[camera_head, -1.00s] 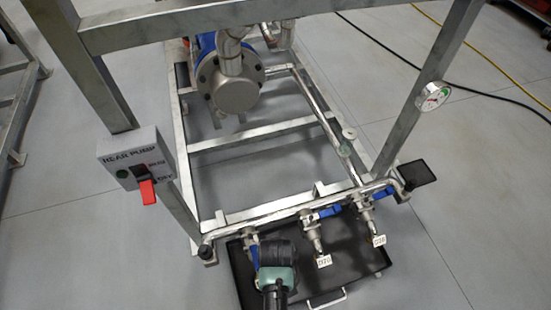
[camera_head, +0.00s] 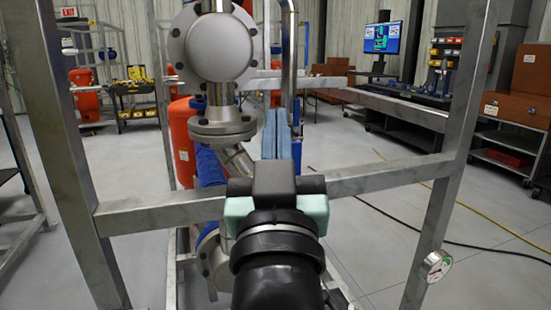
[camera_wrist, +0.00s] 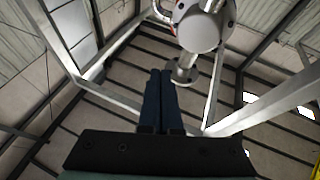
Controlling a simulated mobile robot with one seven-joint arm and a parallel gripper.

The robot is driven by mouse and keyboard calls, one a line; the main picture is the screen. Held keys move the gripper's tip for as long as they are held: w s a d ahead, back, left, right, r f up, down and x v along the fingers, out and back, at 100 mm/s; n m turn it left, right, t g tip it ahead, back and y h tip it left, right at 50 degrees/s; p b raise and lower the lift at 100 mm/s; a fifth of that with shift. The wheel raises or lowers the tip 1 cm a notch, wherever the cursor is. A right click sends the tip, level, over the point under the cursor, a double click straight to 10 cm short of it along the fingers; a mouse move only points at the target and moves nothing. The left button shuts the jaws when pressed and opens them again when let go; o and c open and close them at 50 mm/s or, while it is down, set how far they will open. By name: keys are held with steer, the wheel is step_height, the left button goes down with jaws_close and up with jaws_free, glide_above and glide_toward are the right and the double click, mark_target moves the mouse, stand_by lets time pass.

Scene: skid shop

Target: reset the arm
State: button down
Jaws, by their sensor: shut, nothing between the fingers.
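My gripper (camera_head: 277,135) is raised in front of the metal skid frame (camera_head: 380,178) in the head view. Its two long blue fingers point up and lie side by side, shut with nothing between them. In the wrist view the shut fingers (camera_wrist: 161,95) point toward the roof beams. The skid's grey flanged pipe fitting (camera_head: 218,45) stands just left of the fingers in the head view, and it also shows in the wrist view (camera_wrist: 200,28). My wrist hides part of the frame's crossbar and the pipework behind it.
A pressure gauge (camera_head: 436,265) sits on the frame's right post. A red tank (camera_head: 183,142) stands behind the skid. A monitor (camera_head: 381,40), a workbench (camera_head: 425,116) and brown boxes (camera_head: 520,92) are at the back right. A cable (camera_head: 400,235) and a yellow hose (camera_head: 490,230) cross the otherwise clear right floor.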

steer(key=s+r+t, duration=0.4)
steer(key=s+r, duration=0.6)
step_height(320, 180, up, 22)
steer(key=p, duration=2)
steer(key=shift+s+a+m+p, duration=0.15)
steer(key=shift+s+m+p, duration=0.15)
steer(key=shift+s+m, duration=0.15)
